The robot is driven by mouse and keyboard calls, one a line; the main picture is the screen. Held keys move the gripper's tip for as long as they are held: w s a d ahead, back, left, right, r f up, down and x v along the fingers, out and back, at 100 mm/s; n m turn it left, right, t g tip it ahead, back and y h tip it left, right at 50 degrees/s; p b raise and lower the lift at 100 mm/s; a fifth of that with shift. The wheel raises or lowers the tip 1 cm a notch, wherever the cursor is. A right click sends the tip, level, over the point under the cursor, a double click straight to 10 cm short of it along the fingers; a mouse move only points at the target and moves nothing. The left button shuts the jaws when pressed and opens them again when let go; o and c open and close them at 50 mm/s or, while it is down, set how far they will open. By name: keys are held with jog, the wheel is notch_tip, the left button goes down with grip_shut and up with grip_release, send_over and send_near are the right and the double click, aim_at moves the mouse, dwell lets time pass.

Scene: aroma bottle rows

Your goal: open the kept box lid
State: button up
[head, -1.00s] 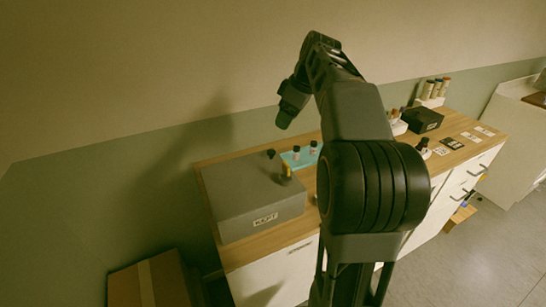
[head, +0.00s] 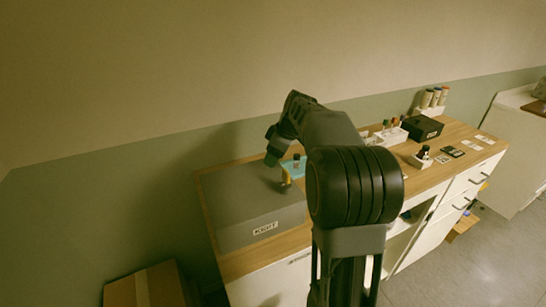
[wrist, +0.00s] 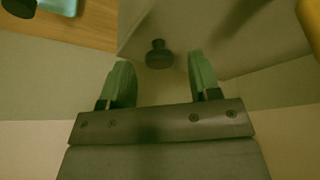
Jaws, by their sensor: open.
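The kept box (head: 235,205) is a closed grey box with a "KEPT" label (head: 265,228) on its front, at the left end of the counter. It also shows in the wrist view (wrist: 215,25). A small dark knob (wrist: 157,55) stands on its grey top in the wrist view, just beyond and between my fingertips, apart from them. My gripper (wrist: 163,78) is open and empty. In the head view my gripper (head: 272,158) is over the rear right part of the lid and hides the surface behind it.
A yellow upright thing (head: 286,179) is close to my gripper, also at the wrist view's upper right edge (wrist: 310,25). A teal tray (head: 297,168) with a bottle lies behind. A black box (head: 422,128) and bottle racks stand farther right. A cardboard box (head: 145,287) is on the floor.

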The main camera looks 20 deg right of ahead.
jog(key=shift+w+a+f, duration=0.1)
jog(key=shift+a+f, duration=0.05)
jog(key=shift+f, duration=0.2)
grip_shut()
dwell(0.4)
